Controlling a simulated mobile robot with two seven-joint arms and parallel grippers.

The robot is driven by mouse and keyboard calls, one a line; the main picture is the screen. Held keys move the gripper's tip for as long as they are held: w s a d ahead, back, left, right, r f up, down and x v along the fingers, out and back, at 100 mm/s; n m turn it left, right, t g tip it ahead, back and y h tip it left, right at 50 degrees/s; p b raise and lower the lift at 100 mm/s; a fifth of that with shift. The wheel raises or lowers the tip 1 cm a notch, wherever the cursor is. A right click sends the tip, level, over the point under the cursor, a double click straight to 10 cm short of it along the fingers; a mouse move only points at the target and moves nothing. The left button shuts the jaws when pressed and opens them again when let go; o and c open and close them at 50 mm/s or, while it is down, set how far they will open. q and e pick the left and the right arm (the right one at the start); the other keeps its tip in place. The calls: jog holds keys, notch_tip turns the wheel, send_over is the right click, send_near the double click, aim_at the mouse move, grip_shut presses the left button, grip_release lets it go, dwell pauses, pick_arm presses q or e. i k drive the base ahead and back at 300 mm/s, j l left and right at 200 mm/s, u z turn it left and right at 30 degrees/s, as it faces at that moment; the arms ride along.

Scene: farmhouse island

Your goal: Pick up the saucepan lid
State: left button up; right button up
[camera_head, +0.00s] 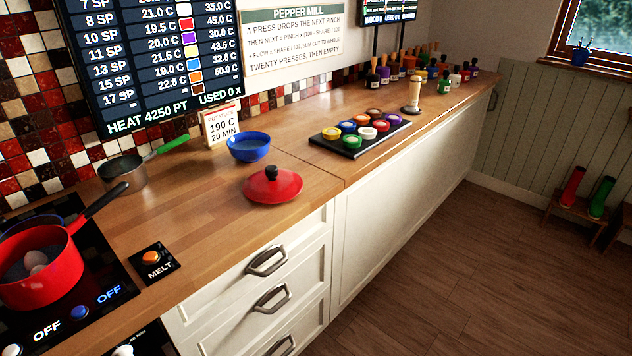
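The saucepan lid (272,187) is red and round with a black knob (271,172) on top. It lies flat, knob up, on the wooden counter near the front edge, above the drawers. A red saucepan (42,268) with a black handle stands on the hob at the lower left. It is uncovered and holds what look like eggs (36,262). Neither of my grippers shows in the head view.
A blue bowl (249,147) stands just behind the lid. A metal pan (122,171) with a green handle is to the left. A MELT button (152,257) is near the front edge. A black tray (352,143) of coloured jars is to the right.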

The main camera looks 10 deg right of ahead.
aim_at(271, 184)
jog(key=i+l, duration=0.2)
jog(key=l, duration=0.15)
jog(key=i+l, duration=0.2)
jog(key=l, duration=0.15)
jog(key=i+l, duration=0.2)
jog(key=l, duration=0.15)
jog(key=i+l, duration=0.2)
jog(key=l, duration=0.15)
